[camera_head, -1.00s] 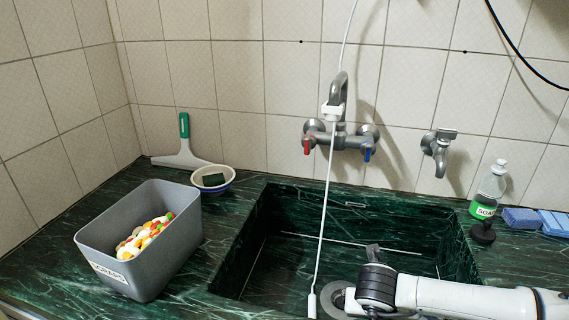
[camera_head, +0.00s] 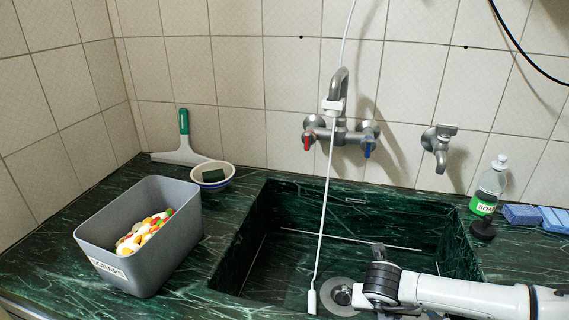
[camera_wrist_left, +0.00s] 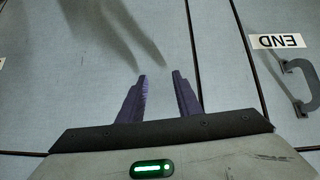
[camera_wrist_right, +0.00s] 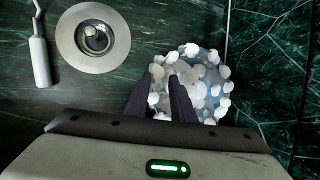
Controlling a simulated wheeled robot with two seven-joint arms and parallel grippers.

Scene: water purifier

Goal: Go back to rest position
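A round blue and white thing (camera_wrist_right: 212,72) covered in white blobs lies behind and beside the fingers; contact cannot be told. My left gripper (camera_wrist_left: 159,74) is open and empty, facing a grey cabinet front (camera_wrist_left: 75,70). My left arm is not in the head view.
The sink (camera_head: 255,225) has a drain (camera_wrist_right: 93,38) and a white tube (camera_wrist_right: 39,60) beside it. A grey scraps bin (camera_head: 118,270) with colourful pieces stands left, near a bowl (camera_head: 228,182). A soap bottle (camera_head: 490,185) stands right. A cabinet handle (camera_wrist_left: 300,85) is near the left gripper.

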